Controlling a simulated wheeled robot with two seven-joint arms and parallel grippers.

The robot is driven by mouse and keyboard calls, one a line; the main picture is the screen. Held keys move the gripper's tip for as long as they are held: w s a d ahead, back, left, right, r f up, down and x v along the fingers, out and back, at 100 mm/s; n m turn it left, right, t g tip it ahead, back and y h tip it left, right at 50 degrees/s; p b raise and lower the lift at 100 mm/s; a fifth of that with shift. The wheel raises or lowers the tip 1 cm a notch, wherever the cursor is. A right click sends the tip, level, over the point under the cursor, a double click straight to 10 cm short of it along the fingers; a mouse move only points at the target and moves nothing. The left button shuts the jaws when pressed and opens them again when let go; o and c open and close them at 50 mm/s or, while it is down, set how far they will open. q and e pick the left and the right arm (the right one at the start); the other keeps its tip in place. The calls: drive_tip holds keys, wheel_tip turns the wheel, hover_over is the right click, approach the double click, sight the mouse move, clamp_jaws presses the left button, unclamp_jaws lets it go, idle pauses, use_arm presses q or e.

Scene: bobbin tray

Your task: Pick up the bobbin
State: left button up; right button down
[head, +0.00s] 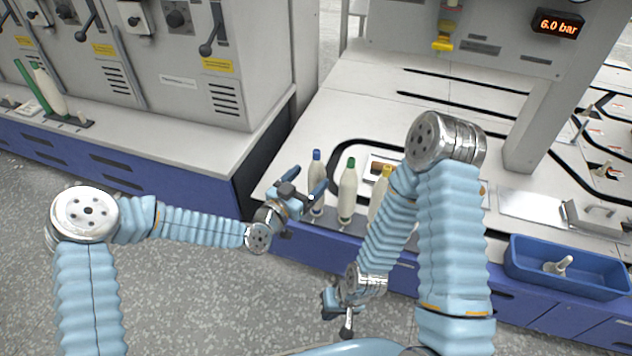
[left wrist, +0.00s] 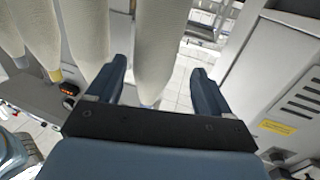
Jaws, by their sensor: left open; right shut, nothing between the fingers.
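Cream bobbins stand upright in a row at the machine's front edge in the head view: a blue-topped bobbin (head: 317,166), a green-topped bobbin (head: 347,195) and a yellow-topped bobbin (head: 376,204), partly hidden by my right arm. My left gripper (head: 309,184) is open at the blue-topped bobbin. In the left wrist view, one bobbin (left wrist: 160,45) shows in the gap between the open fingers (left wrist: 158,85); contact cannot be told. Other bobbins (left wrist: 92,35) stand to its left. My right gripper (head: 336,310) is shut and empty, low in front of the blue cabinet front.
A blue tray (head: 520,279) at the right holds a small pale object (head: 558,265). A grey machine cabinet (head: 222,90) stands at the left, with a green rod and a white cone (head: 50,92) on its ledge. A pressure display (head: 558,24) hangs above. The floor in front is clear.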

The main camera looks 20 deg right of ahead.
sight(321, 169)
use_arm(q)
drive_tip(key=x, duration=0.5)
drive_tip(key=shift+s+d+r, duration=0.15)
drive_tip(key=shift+s+d, duration=0.05)
drive_tip(key=shift+d, duration=0.15)
drive_tip(key=c, duration=1.1)
